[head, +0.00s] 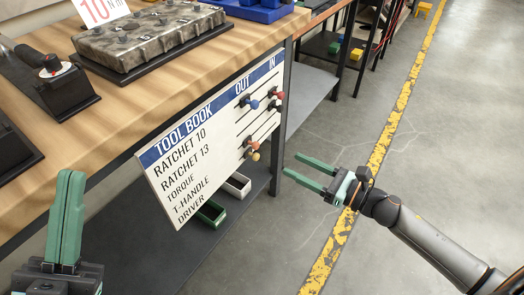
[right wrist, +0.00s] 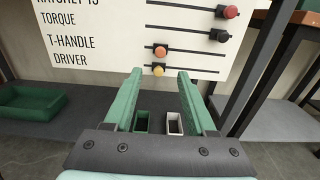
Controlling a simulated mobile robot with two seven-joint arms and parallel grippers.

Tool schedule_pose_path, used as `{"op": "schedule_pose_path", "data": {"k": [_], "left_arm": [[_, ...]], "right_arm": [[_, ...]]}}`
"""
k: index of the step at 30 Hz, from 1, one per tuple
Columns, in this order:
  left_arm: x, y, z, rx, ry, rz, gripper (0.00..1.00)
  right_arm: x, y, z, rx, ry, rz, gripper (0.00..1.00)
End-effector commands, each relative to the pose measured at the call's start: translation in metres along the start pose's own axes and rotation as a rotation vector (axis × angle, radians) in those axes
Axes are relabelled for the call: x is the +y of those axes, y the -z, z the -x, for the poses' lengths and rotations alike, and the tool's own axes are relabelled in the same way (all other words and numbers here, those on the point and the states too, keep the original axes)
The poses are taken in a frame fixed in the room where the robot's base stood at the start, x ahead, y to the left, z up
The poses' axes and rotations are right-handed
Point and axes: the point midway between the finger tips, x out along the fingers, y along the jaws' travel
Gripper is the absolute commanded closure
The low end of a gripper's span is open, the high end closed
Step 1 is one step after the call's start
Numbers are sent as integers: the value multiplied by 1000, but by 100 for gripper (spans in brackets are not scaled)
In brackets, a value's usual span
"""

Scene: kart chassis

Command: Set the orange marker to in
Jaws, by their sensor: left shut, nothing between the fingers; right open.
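The orange marker (head: 250,143) is a round knob on a slot of the white Tool Book board (head: 185,170). It sits toward the left, OUT side of its slot. In the right wrist view the orange marker (right wrist: 160,51) is just above the yellow marker (right wrist: 158,71). My right gripper (head: 292,166) is open and empty, in front of the board and apart from it. In its wrist view the fingertips (right wrist: 160,74) point at the board, with the yellow marker between them and the orange one slightly higher. My left gripper (head: 71,174) is shut and empty at the lower left.
A red marker (right wrist: 230,12) and a dark one (right wrist: 222,35) sit at the right of upper slots. A blue marker (head: 254,104) is under OUT. The wooden bench (head: 130,110) is above the board. A black post (head: 281,120) stands right of it. Open floor lies right.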

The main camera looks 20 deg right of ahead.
Motion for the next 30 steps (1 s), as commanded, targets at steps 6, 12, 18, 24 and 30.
{"op": "schedule_pose_path", "data": {"k": [6,12,18,24,30], "left_arm": [[1,-3,2,-2,-1,5,100],[2,-4,4,-3,0,8,100],[2,-5,4,-4,0,10,100],[3,-6,5,-4,1,12,100],[3,-6,5,-4,1,13,100]], "right_arm": [[-1,-1,-34,-2,1,0,44],[-1,-1,-64,-3,2,-3,44],[-1,0,-88,-2,3,-5,44],[0,0,-101,0,2,-5,44],[0,1,-104,1,3,-5,44]]}}
